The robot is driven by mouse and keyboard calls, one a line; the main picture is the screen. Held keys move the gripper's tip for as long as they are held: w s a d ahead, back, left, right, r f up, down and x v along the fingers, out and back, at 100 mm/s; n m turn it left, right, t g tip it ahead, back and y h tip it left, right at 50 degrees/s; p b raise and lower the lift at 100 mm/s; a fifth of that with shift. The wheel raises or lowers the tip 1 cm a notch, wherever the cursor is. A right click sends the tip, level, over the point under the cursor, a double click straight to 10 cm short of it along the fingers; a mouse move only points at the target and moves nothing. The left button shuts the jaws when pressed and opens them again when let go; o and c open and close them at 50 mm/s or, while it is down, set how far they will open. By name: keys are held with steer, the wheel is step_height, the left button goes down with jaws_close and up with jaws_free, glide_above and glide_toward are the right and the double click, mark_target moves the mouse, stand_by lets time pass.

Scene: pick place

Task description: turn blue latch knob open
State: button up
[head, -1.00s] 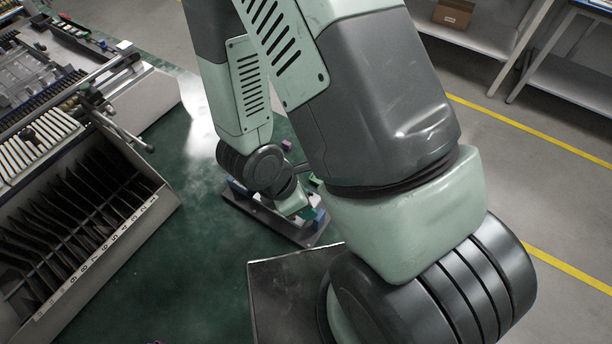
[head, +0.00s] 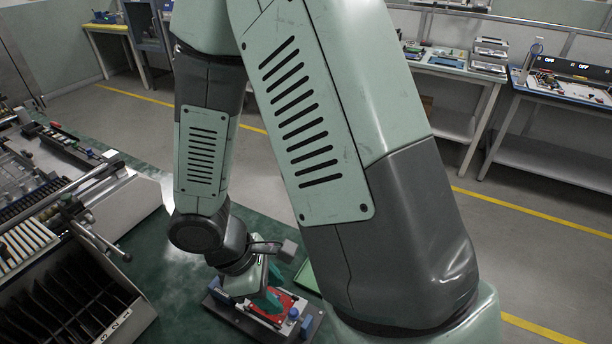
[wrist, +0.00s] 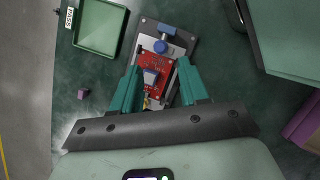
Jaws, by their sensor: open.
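The blue round knob (wrist: 161,48) is at the far end of a grey fixture plate (wrist: 184,44) in the wrist view, with a blue block (wrist: 167,31) beyond it. A red circuit board (wrist: 152,62) lies in the fixture on the near side of the knob. My gripper (wrist: 158,66) is open, its teal fingers on either side of the board, with nothing held between them. The knob lies just beyond the fingertips; I cannot tell their height above it. In the head view, the knob (head: 293,313) shows beside my gripper (head: 272,292), and my wrist hides part of the fixture.
A slotted rack (head: 60,305) stands left on the green table in the head view. Dark green tabletop lies bare between rack and fixture.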

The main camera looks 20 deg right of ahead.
steer(key=d+r+m+t, duration=0.1)
steer(key=r+m, duration=0.3)
steer(key=r, duration=0.4)
steer(key=d+r+m+t+y, duration=0.1)
steer(key=d+r+m, duration=0.2)
steer(key=r, duration=0.5)
steer(key=d+r+m+t+y, duration=0.1)
steer(key=r+m, duration=0.3)
steer(key=r, duration=0.4)
steer(key=shift+d+m, duration=0.4)
steer(key=shift+d, duration=0.3)
steer(key=shift+t, duration=0.3)
steer(key=s+r+m+t+y, duration=0.2)
steer(key=s+r+t, duration=0.1)
steer(key=r, duration=0.3)
steer(key=shift+s+d+r+m, duration=0.2)
steer(key=shift+s+d+m, duration=0.15)
steer(key=shift+s, duration=0.5)
steer(key=shift+d, duration=0.1)
